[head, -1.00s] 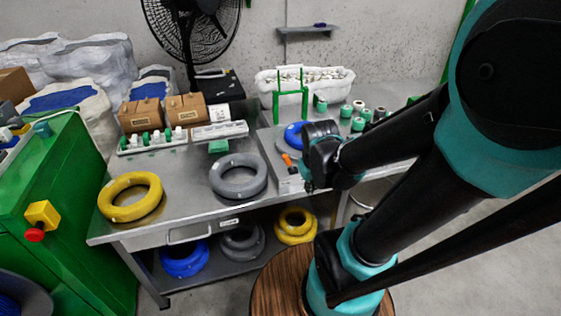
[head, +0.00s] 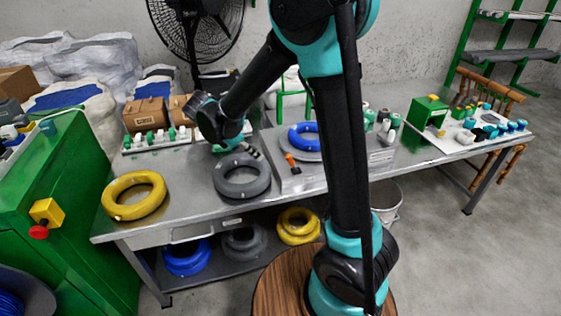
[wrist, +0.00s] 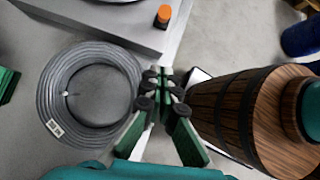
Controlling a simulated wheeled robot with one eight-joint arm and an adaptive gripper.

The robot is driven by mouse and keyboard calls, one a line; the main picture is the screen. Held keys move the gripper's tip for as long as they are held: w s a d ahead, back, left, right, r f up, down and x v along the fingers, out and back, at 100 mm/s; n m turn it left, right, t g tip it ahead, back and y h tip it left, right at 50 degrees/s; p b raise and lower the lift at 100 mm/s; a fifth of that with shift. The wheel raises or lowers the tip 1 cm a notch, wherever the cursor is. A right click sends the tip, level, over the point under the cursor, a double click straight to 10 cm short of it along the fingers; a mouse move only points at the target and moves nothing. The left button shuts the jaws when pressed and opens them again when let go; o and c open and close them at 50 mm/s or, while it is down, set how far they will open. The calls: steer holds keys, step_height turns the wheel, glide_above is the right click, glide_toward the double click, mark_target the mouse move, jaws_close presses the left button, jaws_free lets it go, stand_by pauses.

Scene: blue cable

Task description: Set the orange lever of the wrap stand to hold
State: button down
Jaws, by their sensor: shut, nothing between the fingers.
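The wrap stand (head: 310,178) is a low grey metal box on the bench, with a round plate and a blue cable coil (head: 303,136) on top. Its orange lever (head: 291,161) sticks up near the stand's left end in the head view. In the wrist view the orange lever tip (wrist: 163,15) shows at the top, beyond the fingertips. My gripper (head: 254,153) is shut and empty, left of the lever and apart from it, above the back of the grey coil. Its green fingers (wrist: 160,82) meet in the wrist view. Any hold marking is too small to read.
A grey cable coil (head: 242,176) lies left of the stand, and a yellow coil (head: 133,195) farther left. Boxes (head: 146,115) and a connector strip stand behind. Bare bench lies between the yellow and grey coils.

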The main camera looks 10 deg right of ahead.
mark_target(292, 162)
steer(key=shift+a, duration=0.45)
steer(key=shift+w+d, duration=0.1)
steer(key=shift+w+d+f, duration=0.5)
steer(key=shift+d+f, duration=0.55)
steer(key=shift+d, duration=0.5)
steer(key=shift+w+d+f, duration=0.45)
steer(key=shift+d+f, duration=0.6)
steer(key=shift+d, duration=0.45)
steer(key=shift+w+d+f, duration=0.5)
steer(key=shift+d+f, duration=0.55)
steer(key=shift+d, duration=0.5)
steer(key=shift+d+r, duration=0.1)
steer(key=shift+d+r+y, duration=0.1)
steer(key=shift+d+y, duration=0.05)
steer(key=shift+y, duration=0.15)
